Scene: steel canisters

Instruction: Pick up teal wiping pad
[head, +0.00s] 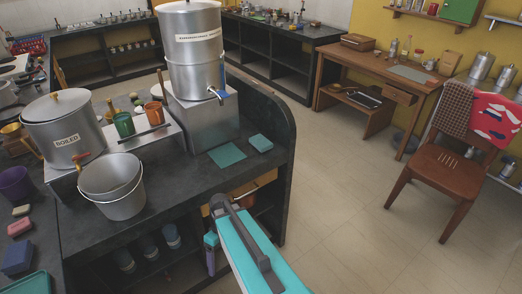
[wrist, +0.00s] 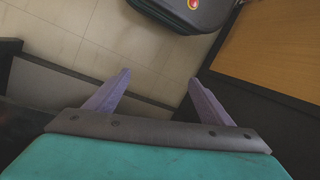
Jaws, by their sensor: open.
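A flat teal square (head: 227,155) lies on the dark counter (head: 185,190), in front of the steel box under the tall canister. A thicker blue-teal block (head: 260,143) lies just to its right, near the counter's rounded end. I cannot tell for sure which is the wiping pad. My gripper (head: 210,241) is below the counter top at its front, by the open shelves, apart from both. In the wrist view, its purple fingers (wrist: 159,76) are spread with nothing between them. Neither teal piece shows in the wrist view.
A tall steel canister (head: 194,50) with a tap stands on a steel box (head: 200,118) behind the flat square. A steel bucket (head: 112,188) and a lidded pot (head: 64,130) stand left. A wooden chair (head: 440,165) is far right. The floor (head: 340,210) between is clear.

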